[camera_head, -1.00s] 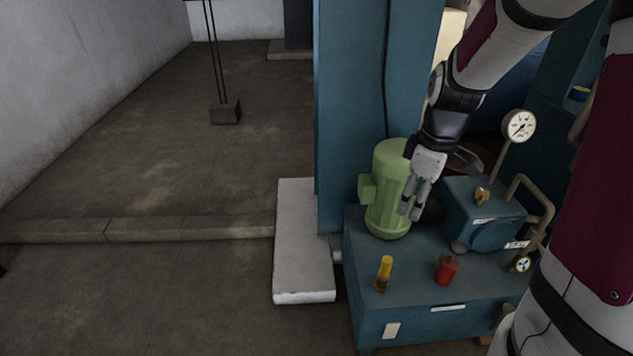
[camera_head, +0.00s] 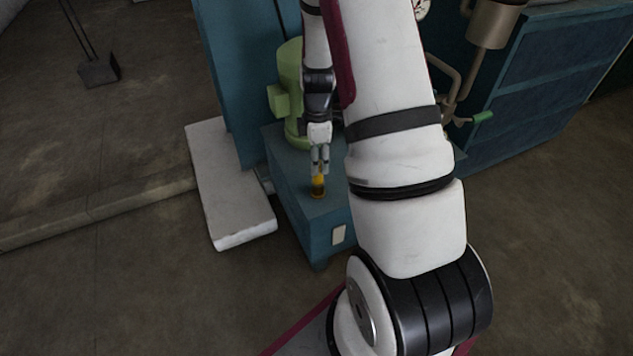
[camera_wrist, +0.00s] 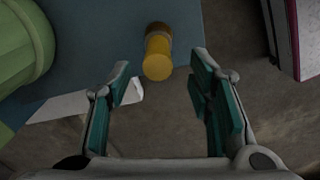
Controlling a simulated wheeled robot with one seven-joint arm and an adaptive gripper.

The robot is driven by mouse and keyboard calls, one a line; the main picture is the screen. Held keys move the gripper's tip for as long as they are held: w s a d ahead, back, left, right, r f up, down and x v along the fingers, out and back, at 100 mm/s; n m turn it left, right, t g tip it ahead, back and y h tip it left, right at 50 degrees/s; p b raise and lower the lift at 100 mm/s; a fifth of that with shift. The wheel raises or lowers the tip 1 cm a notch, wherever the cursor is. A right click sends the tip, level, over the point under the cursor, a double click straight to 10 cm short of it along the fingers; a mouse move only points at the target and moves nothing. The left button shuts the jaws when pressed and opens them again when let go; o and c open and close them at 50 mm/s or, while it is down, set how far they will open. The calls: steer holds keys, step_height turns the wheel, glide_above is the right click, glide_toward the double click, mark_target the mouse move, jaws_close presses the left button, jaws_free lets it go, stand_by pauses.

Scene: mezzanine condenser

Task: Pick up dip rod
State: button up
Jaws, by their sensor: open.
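The dip rod (camera_head: 318,188), with a yellow handle and a darker amber base, stands on the blue machine base (camera_head: 302,207) near its front corner. In the wrist view the rod (camera_wrist: 157,62) is seen from above, handle end towards me, between and just beyond my fingertips. My gripper (camera_head: 319,171) points down, just above the rod in the head view. In the wrist view its two teal-padded fingers are spread apart with nothing held.
A green motor (camera_head: 290,88) stands behind the rod on the same base. A pale concrete block (camera_head: 228,185) lies left of the base, beside a blue column (camera_head: 238,70). My arm hides much of the machine. Floor at the left is mostly open.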

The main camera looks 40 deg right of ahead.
steer(key=shift+w+f+b, duration=0.1)
steer(key=shift+f+b, duration=1.1)
steer(key=shift+f, duration=2)
jaws_close()
